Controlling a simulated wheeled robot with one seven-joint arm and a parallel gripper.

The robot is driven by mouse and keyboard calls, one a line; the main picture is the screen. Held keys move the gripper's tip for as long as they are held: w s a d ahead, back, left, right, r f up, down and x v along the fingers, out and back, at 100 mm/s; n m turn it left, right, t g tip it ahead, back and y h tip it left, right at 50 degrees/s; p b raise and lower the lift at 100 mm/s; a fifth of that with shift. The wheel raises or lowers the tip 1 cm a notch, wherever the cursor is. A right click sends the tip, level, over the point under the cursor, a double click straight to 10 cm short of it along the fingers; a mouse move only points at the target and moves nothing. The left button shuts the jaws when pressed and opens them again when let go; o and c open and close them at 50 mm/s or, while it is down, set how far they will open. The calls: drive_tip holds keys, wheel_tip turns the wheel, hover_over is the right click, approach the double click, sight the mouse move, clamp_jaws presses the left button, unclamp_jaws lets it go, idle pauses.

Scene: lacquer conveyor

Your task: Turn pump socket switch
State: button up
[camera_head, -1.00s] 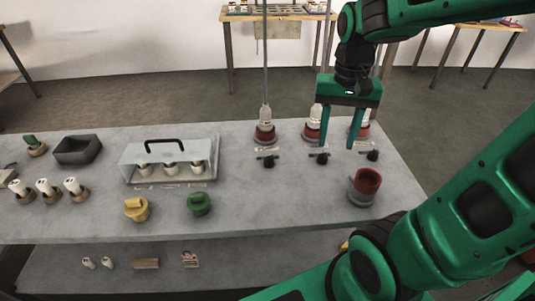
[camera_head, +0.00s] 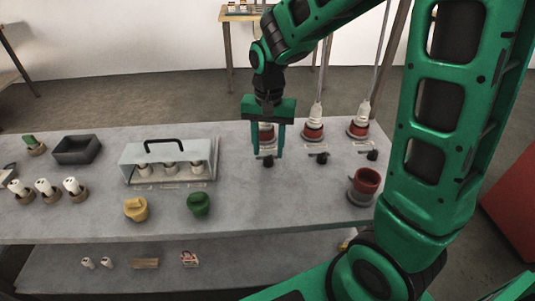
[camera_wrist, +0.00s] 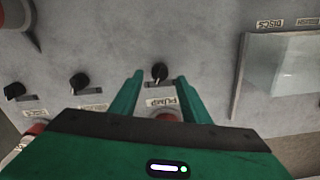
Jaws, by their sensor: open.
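The pump socket switch is a small black knob (camera_wrist: 159,72) beside a label reading PUMP (camera_wrist: 160,102) in the wrist view. In the head view this knob (camera_head: 268,162) sits in front of the leftmost red socket (camera_head: 266,136), which my gripper partly hides. My gripper (camera_head: 267,156) is open and points down, with one green finger on either side of the knob. In the wrist view the fingertips (camera_wrist: 157,74) flank the knob with gaps on both sides. I cannot tell how high the tips are above the table.
Two more black knobs (camera_head: 321,158) (camera_head: 372,155) and red sockets with plugs (camera_head: 313,128) (camera_head: 358,128) stand to the right. A clear case with a black handle (camera_head: 169,160) is to the left.

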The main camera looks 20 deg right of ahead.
sight(268, 156)
drive_tip(key=shift+f, duration=1.6)
drive_tip(key=c, duration=1)
drive_tip(key=shift+d, duration=0.1)
drive_tip(key=shift+c, duration=0.2)
drive_tip(key=shift+n, duration=0.3)
drive_tip(key=n, duration=1.1)
drive_tip(key=shift+n, duration=0.3)
